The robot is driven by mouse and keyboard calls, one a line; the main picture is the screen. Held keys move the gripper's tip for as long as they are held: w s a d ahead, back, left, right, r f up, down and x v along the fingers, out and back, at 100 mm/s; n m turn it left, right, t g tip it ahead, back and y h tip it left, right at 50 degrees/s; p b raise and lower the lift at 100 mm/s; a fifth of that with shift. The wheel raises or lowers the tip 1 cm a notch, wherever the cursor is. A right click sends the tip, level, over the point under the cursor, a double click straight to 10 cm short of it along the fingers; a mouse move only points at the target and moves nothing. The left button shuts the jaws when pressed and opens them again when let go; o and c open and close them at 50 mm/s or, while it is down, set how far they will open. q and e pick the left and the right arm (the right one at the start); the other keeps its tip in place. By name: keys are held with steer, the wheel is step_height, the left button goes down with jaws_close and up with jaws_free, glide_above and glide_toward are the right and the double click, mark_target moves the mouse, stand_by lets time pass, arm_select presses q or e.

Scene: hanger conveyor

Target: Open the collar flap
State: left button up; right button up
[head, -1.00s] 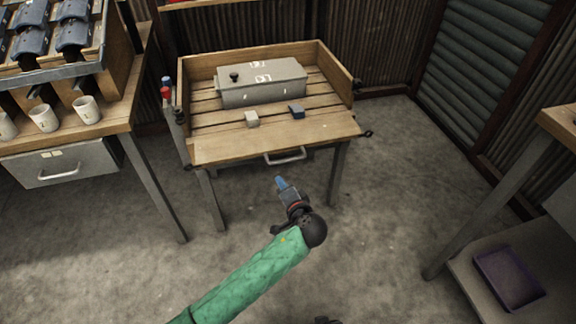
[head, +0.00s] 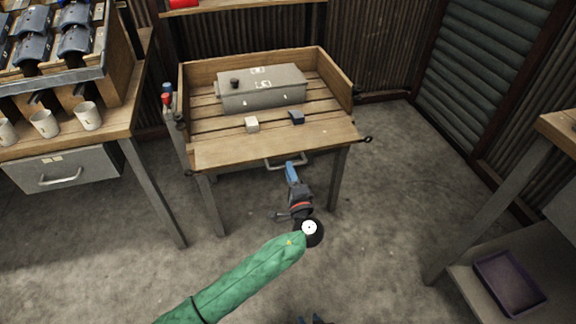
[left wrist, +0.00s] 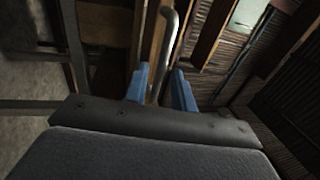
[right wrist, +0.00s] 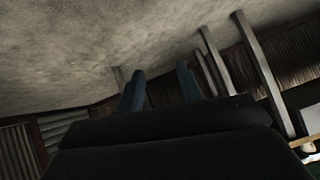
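A wooden board (head: 275,146), which looks like the collar flap, runs across the front of a slatted wooden table with raised side and back walls. A grey metal handle (head: 272,163) sits at its lower front edge. My left gripper (head: 290,164) is at the handle. In the left wrist view its blue fingers (left wrist: 161,88) are apart, with the handle bar (left wrist: 170,45) showing between and beyond them; I cannot tell whether they touch it. My right gripper (head: 312,320) barely shows at the bottom edge. In the right wrist view its fingers (right wrist: 160,85) are apart and empty.
A grey box (head: 262,90), a white block (head: 252,125) and a dark blue block (head: 297,117) are on the table. A bench with mugs (head: 88,113) and a drawer (head: 62,167) stands left. A shelf with a purple tray (head: 508,284) is right. The floor before the table is clear.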

mark_target(281, 149)
arm_select(q)
steer(key=shift+x, duration=1.35)
arm_select(e)
steer(key=shift+s+f+g, duration=0.3)
steer(key=shift+s+f, duration=0.1)
steer(key=shift+f, duration=0.05)
arm_select(q)
steer(key=shift+c, duration=0.3)
jaws_close()
steer(key=shift+r+p, duration=0.45)
steer(key=shift+p, duration=0.2)
steer(key=shift+r+g+p, duration=0.6)
steer(key=shift+r+p, duration=0.1)
steer(key=shift+p, duration=0.3)
steer(key=shift+w+r+g+h+p, duration=0.15)
steer(key=shift+r+g+h+p, duration=0.2)
steer(key=shift+p, duration=0.55)
arm_select(e)
steer(key=s, duration=0.1)
steer(key=s+r+g, duration=0.1)
steer(key=s, duration=0.1)
steer(key=shift+s+d+r, duration=0.2)
steer(key=shift+d+r, duration=0.05)
steer(key=shift+r, duration=0.15)
